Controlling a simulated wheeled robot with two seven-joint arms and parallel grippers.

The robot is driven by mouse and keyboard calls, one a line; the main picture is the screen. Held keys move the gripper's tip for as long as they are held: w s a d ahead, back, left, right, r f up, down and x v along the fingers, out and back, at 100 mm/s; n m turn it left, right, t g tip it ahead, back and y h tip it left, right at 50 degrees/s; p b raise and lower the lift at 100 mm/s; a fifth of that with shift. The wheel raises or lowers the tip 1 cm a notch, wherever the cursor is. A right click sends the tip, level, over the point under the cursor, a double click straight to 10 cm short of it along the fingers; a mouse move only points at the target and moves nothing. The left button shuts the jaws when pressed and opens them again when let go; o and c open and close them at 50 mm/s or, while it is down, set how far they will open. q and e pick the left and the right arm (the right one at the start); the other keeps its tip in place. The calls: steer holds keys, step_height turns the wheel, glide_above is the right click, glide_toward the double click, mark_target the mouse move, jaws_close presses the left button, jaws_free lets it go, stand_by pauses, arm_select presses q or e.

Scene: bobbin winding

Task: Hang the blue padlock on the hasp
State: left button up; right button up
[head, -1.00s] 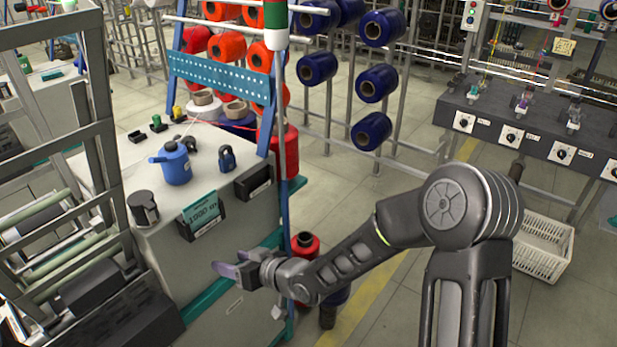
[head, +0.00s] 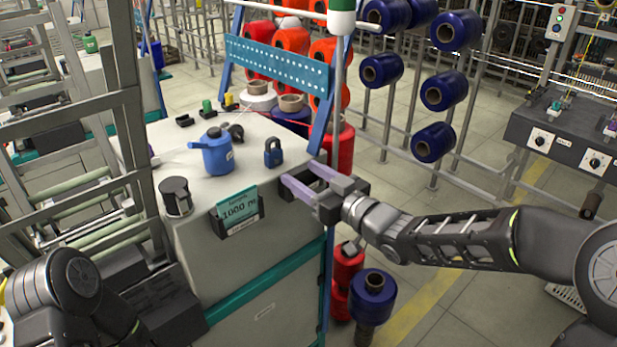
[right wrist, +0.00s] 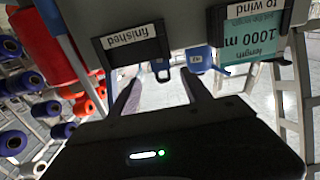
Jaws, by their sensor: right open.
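The blue padlock (head: 273,152) stands upright on the grey cabinet top (head: 235,185), near its right edge, shackle up. In the right wrist view a small dark blue shape, likely the padlock (right wrist: 160,65), shows between the fingers. My right gripper (head: 298,172) is open and empty at the cabinet's right edge, just right of and slightly nearer than the padlock, apart from it. Its spread fingers also show in the right wrist view (right wrist: 161,78). My left arm shows at the lower left, but its gripper is out of view. I cannot make out the hasp.
A blue can with a spout (head: 217,153) stands left of the padlock, with a dark cup (head: 176,196) nearer. A card holder reading 1000 m (head: 238,212) is on the front edge. A blue post (head: 330,110) and red spools (head: 348,262) stand close to my right arm.

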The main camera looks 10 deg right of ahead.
mark_target(277, 157)
steer(key=shift+b+x, duration=0.6)
steer(key=shift+x, duration=3.7)
jaws_close()
steer(key=shift+r+p, duration=1.55)
steer(key=shift+r, duration=0.9)
